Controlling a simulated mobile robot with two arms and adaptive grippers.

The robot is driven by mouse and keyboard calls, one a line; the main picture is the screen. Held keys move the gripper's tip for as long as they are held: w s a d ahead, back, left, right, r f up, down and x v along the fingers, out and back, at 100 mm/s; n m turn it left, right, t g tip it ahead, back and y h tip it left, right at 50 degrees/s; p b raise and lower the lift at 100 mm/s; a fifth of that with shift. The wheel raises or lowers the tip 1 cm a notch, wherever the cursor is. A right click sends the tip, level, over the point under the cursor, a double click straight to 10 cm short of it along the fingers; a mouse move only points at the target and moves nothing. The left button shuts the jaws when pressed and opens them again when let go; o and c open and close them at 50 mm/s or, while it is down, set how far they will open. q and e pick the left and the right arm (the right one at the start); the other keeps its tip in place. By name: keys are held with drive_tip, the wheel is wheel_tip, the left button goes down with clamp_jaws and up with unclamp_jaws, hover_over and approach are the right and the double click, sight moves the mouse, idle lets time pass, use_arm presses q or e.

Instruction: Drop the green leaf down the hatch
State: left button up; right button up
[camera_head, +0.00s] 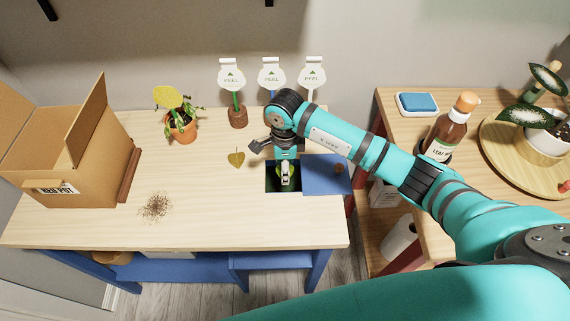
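My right arm comes in from the right, and its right gripper (285,177) points down at the open hatch (271,186), a dark square opening in the wooden table. The fingertips are at or inside the opening. A small bit of green shows around the fingers; I cannot tell whether it is the green leaf or the inside of the hatch, nor whether the fingers hold it. The blue hatch lid (326,175) lies open to the right of the opening. A yellow-olive leaf (236,158) lies on the table left of the hatch. My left gripper is not in view.
A cardboard box (62,178) stands at the left, with spilled soil (155,206) beside it. A potted plant (181,127) and several white signs (231,78) stand at the back. A bottle (447,130) and wooden tray (505,167) are on the right table. The front middle is clear.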

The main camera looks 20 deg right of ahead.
wheel_tip(320, 180, down, 7)
drive_tip(key=b, duration=0.5)
drive_tip(key=shift+b, duration=0.3)
drive_tip(key=o, duration=0.8)
drive_tip(key=shift+c, duration=0.2)
drive_tip(key=shift+r+p, duration=3.2)
drive_tip(key=shift+r, duration=1.85)
